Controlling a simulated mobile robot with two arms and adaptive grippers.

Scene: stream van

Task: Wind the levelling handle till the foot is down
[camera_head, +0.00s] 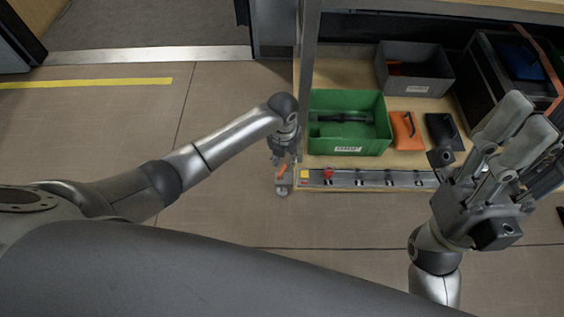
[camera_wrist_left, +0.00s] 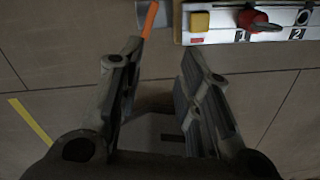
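An orange handle (camera_head: 283,170) sits at the left end of the shelf's front rail, on a small grey bracket (camera_head: 282,189). In the left wrist view the orange handle (camera_wrist_left: 151,18) stands at the top, just beyond the tip of the left-hand finger. My left gripper (camera_head: 285,157) is directly above the handle in the head view. In the wrist view its fingers (camera_wrist_left: 160,55) are spread with nothing between them. The levelling foot cannot be made out clearly. My right gripper (camera_head: 527,118) is raised at the right, empty, its fingers apart.
A grey rail (camera_head: 360,179) with a yellow block (camera_head: 304,174) and a red knob (camera_head: 328,174) runs right from the handle. Behind it stand a green crate (camera_head: 348,98), a grey bin (camera_head: 420,62) and an orange case (camera_head: 407,131). The floor in front is clear.

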